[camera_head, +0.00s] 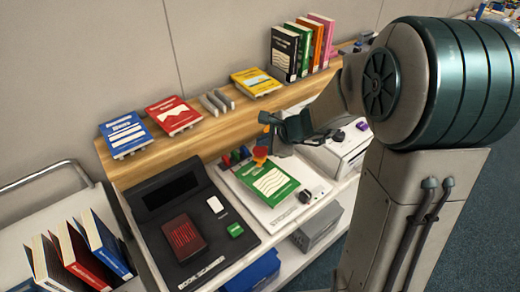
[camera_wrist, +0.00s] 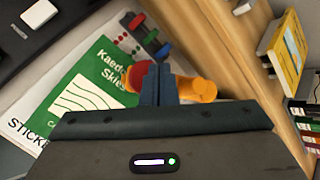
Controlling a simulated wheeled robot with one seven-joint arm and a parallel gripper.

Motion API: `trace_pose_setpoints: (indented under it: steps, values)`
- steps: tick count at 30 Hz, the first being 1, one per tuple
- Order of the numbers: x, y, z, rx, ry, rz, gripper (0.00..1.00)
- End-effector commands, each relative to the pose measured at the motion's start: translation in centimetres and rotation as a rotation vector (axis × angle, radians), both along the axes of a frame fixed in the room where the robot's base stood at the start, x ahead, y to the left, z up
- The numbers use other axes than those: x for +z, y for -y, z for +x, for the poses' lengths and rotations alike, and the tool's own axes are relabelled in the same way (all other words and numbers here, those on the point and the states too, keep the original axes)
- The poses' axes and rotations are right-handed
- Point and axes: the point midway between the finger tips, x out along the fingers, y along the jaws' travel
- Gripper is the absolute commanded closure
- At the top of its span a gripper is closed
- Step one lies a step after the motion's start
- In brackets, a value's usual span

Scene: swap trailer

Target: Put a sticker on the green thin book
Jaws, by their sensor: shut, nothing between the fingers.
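A green book (camera_head: 268,184) with white wavy lines lies flat on a white sheet (camera_head: 294,212) marked with "STICKER" lettering. The book also shows in the wrist view (camera_wrist: 85,100), partly hidden by my gripper. My gripper (camera_wrist: 158,70) is shut and empty, its fingers over the book's upper right edge in that view. Beside the fingers are an orange rounded piece (camera_wrist: 198,89) and a red rounded piece (camera_wrist: 138,76); I cannot tell if they touch the fingers. Red, green and blue blocks (camera_wrist: 148,36) stand beyond the book, near dotted sticker sheets.
A dark counter (camera_head: 160,235) with a red book (camera_head: 184,238) is left of the sheet. A wooden shelf (camera_head: 218,126) behind holds blue, red and yellow books and several upright ones, including another green book (camera_head: 301,48). A white machine (camera_head: 340,150) stands right.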

Motion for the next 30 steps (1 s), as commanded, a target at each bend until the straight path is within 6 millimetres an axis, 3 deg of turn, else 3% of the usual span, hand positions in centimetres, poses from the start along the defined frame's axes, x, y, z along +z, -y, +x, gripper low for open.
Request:
trace_pose_setpoints:
  steps: [30]
  values:
    - [-1.1,0.0,0.0,0.0,0.0,0.0,1.0]
